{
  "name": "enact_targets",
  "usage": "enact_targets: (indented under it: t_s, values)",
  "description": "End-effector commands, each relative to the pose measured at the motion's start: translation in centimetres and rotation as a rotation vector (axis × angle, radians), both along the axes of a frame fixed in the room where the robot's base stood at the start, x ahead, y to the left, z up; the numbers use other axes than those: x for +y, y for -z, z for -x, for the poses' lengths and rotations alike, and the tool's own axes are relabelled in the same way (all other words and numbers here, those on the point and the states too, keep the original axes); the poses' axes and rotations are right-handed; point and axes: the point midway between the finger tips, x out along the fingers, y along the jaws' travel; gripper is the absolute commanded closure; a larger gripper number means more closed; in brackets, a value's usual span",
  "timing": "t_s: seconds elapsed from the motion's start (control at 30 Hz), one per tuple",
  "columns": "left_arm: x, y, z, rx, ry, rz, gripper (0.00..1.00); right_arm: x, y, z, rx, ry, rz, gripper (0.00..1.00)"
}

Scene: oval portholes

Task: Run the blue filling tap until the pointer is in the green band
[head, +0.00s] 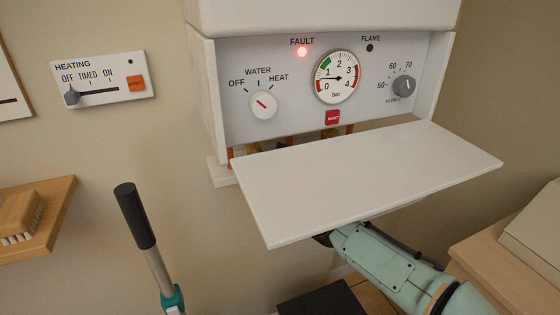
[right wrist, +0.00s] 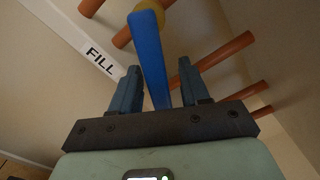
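In the right wrist view the blue filling tap (right wrist: 151,62) is a long blue lever on a yellowish fitting, by a "FILL" label (right wrist: 101,61). My right gripper (right wrist: 160,82) is open with its fingers on either side of the lever, a gap showing on both sides. In the head view my right arm reaches under the white flap, which hides the tap and most of that gripper. The pressure gauge (head: 338,77) has a green band at upper left; its pointer points left, just below the 1 and below the green band. My left gripper is not in view.
The white flap (head: 365,180) juts out below the boiler panel (head: 285,110). Copper pipes (right wrist: 215,60) run near my right gripper. A black-handled pole (head: 135,216) stands at left.

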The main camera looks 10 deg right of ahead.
Motion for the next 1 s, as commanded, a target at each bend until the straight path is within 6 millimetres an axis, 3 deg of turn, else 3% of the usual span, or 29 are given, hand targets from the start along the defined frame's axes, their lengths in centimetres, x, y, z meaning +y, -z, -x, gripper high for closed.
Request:
enact_targets:
  t_s: [0.37, 0.53, 0.8, 1.0]
  values:
    - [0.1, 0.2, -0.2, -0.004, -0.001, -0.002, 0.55, -0.2, 0.0, 0.6, -0.001, 0.000, 0.000, 0.55]
    - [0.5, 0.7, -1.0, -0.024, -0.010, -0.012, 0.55, -0.7, 0.0, 3.2, -0.002, 0.001, 0.001, 0.55]
    - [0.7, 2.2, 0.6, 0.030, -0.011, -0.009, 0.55, -1.8, -0.1, 9.2, -0.003, 0.001, 0.000, 0.55]
    - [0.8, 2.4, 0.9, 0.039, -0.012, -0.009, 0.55, -2.4, -0.1, 12.1, -0.001, 0.000, 0.001, 0.55]
